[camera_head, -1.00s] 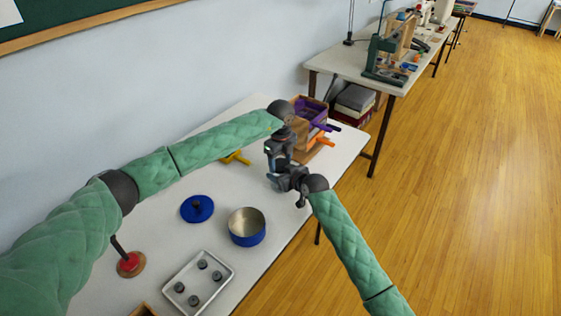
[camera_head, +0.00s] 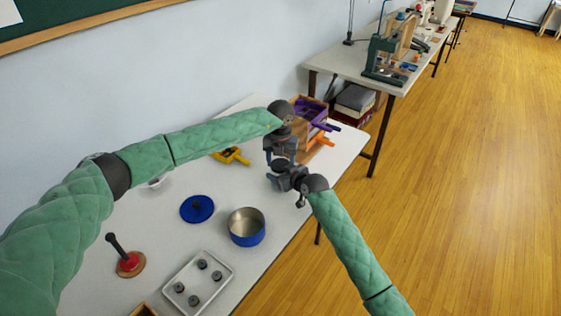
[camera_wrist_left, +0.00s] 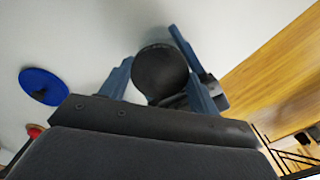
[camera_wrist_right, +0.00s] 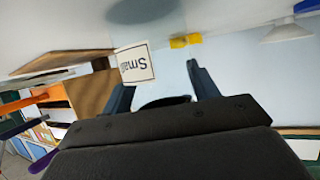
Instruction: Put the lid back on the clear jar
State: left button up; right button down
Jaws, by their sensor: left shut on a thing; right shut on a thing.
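In the head view my left gripper (camera_head: 281,150) points down, just above my right gripper (camera_head: 283,178). Both are over the far part of the table. The left wrist view shows a round black lid (camera_wrist_left: 160,72) between the left fingers, and the left gripper is shut on it. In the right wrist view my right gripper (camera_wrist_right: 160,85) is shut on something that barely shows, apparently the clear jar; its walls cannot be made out. A dark curved edge shows between those fingers. I cannot tell whether the lid touches the jar.
A wooden box (camera_head: 303,138) with purple and orange handles stands just behind the grippers. A yellow scoop (camera_head: 231,156), blue lid (camera_head: 197,209), blue pot (camera_head: 247,228), red-based tool (camera_head: 130,264) and metal tray (camera_head: 172,281) with several grey pieces share the table (camera_head: 222,184).

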pick_arm(q)
jog(key=o, duration=1)
jog(key=shift+o, duration=0.4)
jog(key=shift+d, duration=0.1)
jog(key=shift+r, duration=0.1)
jog(key=shift+s+r, duration=0.1)
jog(key=shift+r, duration=2.15)
jog(key=shift+f, duration=0.1)
jog(key=shift+c, duration=0.3)
